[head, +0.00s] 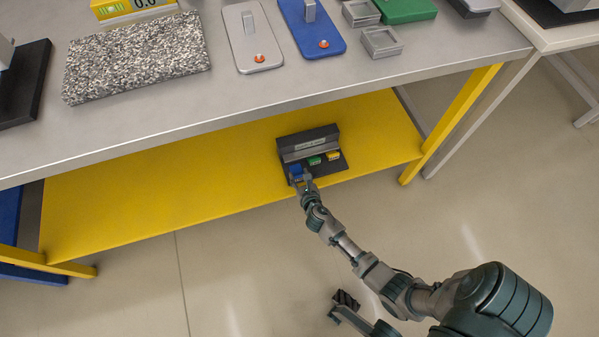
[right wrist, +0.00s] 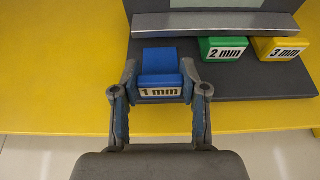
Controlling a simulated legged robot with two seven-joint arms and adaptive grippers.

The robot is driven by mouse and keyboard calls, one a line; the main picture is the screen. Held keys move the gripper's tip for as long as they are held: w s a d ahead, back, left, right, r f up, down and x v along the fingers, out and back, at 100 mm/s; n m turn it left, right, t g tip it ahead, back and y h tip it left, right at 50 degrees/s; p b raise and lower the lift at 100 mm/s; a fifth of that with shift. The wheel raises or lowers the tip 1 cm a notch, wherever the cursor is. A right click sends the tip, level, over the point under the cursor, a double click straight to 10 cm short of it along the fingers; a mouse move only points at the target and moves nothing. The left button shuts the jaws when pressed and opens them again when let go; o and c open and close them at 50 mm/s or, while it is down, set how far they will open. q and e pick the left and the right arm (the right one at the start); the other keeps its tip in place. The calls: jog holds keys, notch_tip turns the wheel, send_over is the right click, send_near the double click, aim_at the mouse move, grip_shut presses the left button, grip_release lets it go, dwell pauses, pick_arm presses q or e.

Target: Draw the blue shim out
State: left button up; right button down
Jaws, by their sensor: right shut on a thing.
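The blue shim (head: 295,169) is a small blue block with a "1 mm" label, at the left end of a dark grey holder (head: 308,142) on the yellow lower shelf. In the right wrist view the blue shim (right wrist: 160,62) sticks out further toward me than the green and yellow blocks. In the head view my right gripper (head: 302,181) reaches the holder from the front.
A green "2 mm" block (right wrist: 222,48) and a yellow "3 mm" block (right wrist: 281,47) sit to the right of the blue shim. The yellow shelf (head: 150,190) is bare to the left. The grey tabletop (head: 240,92) overhangs it, and a yellow leg (head: 450,125) stands at the right.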

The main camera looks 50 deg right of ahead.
jog(key=shift+s+f, duration=0.1)
jog(key=c, duration=0.6)
grip_release()
jog(key=shift+o, duration=0.2)
jog(key=shift+s+a, duration=0.1)
jog(key=shift+s+a+r, duration=0.15)
jog(key=shift+s+r, duration=0.05)
jog(key=shift+s, duration=0.05)
jog(key=v, duration=1.1)
